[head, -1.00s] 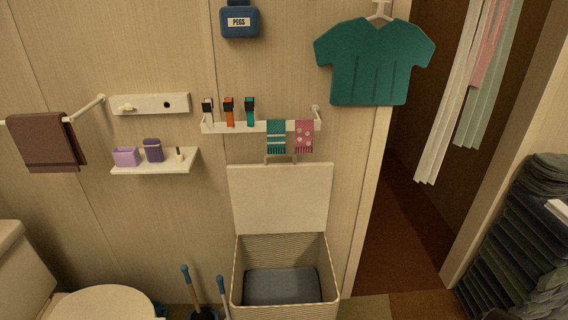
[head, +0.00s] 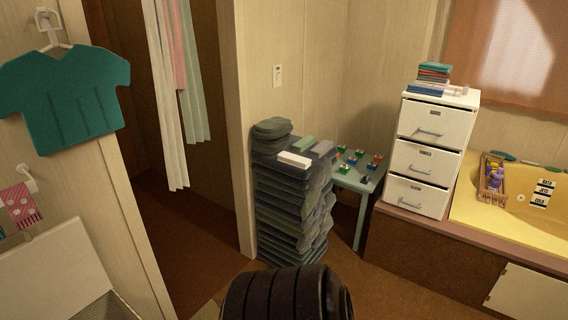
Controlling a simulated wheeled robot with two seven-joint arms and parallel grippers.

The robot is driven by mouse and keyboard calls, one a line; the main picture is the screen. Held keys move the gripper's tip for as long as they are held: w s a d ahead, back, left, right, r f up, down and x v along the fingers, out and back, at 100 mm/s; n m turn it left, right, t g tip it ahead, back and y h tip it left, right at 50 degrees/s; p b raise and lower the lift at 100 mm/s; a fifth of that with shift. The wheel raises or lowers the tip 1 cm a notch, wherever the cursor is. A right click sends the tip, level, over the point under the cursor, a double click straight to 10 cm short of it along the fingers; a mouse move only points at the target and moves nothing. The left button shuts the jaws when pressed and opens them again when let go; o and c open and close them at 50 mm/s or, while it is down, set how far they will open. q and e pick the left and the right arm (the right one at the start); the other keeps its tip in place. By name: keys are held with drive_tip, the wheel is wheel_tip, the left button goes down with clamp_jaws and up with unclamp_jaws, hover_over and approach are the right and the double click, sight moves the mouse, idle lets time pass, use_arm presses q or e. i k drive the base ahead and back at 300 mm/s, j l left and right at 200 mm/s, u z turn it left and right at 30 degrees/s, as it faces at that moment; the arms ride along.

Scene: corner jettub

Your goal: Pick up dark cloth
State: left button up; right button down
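A tall stack of dark grey-green folded cloths (head: 292,205) stands on the floor beside the door frame in the head view. A rolled or folded dark cloth (head: 271,128) lies on the top left of the stack. A white block (head: 294,159) and a grey-green piece (head: 303,144) lie on top beside it. I cannot tell which single piece is the dark cloth of the task. Neither of my grippers is in view.
A small green table (head: 352,182) with several colourful items stands behind the stack. A white drawer unit (head: 432,150) stands at the yellow tub (head: 510,228). The open doorway (head: 195,190) is left of the stack. A teal shirt (head: 65,95) hangs at left. Brown floor lies in front.

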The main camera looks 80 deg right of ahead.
sight(366, 179)
drive_tip(key=z, duration=3.35)
